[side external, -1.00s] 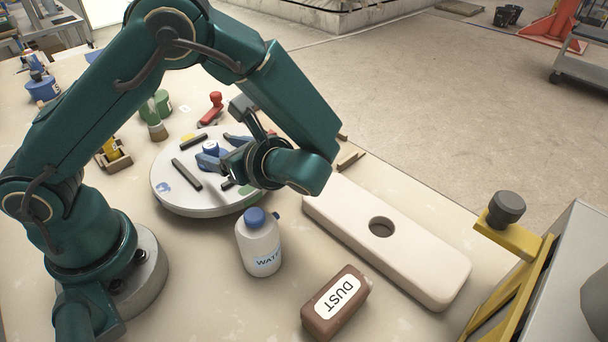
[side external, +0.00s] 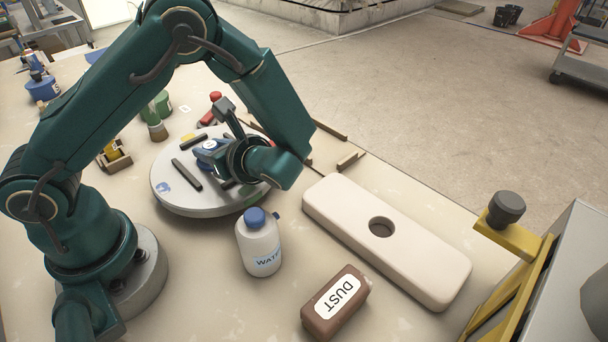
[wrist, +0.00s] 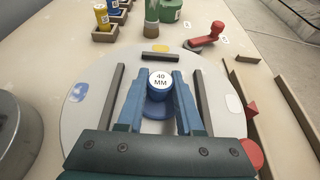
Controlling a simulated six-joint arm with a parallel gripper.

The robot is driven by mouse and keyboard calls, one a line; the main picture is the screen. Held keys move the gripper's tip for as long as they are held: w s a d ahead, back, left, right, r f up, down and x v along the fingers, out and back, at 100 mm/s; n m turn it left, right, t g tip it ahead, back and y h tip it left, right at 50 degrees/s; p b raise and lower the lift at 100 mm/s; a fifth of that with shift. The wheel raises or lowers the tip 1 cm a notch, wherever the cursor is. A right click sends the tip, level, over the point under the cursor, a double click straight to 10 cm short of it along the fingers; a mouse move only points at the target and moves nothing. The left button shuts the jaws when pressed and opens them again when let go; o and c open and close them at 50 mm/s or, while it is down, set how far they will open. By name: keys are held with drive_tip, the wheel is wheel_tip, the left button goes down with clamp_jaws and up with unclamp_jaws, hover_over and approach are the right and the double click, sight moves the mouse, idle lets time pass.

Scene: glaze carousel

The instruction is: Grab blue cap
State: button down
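A blue cap-like piece with a round white "40 MM" top (wrist: 160,84) stands on the pale round turntable (wrist: 85,125). It also shows in the side view (side external: 207,146), partly hidden by my gripper. My gripper (wrist: 160,92) reaches over the turntable with its blue fingers on either side of this piece. The fingers look apart, with narrow gaps beside the piece; contact is not clear. A white water bottle (side external: 260,245) with another blue cap (side external: 255,217) stands upright in front of the turntable, apart from my gripper.
Dark bars (side external: 187,174) lie on the turntable beside my gripper. A brown DUST block (side external: 335,303) and a long pale block with a hole (side external: 420,258) lie at the front right.

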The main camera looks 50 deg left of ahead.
sight(206, 145)
drive_tip(key=shift+r, duration=0.1)
drive_tip(key=shift+r, duration=0.45)
drive_tip(key=r, duration=0.3)
drive_tip(key=shift+s+a+r, duration=0.2)
drive_tip(key=shift+s+r, duration=0.05)
drive_tip(key=shift+r, duration=0.05)
drive_tip(key=s+a+r, duration=0.6)
drive_tip(key=s+a, duration=0.1)
drive_tip(key=s, duration=0.1)
drive_tip(key=shift+s+a+r, duration=0.15)
drive_tip(key=shift+r, duration=0.05)
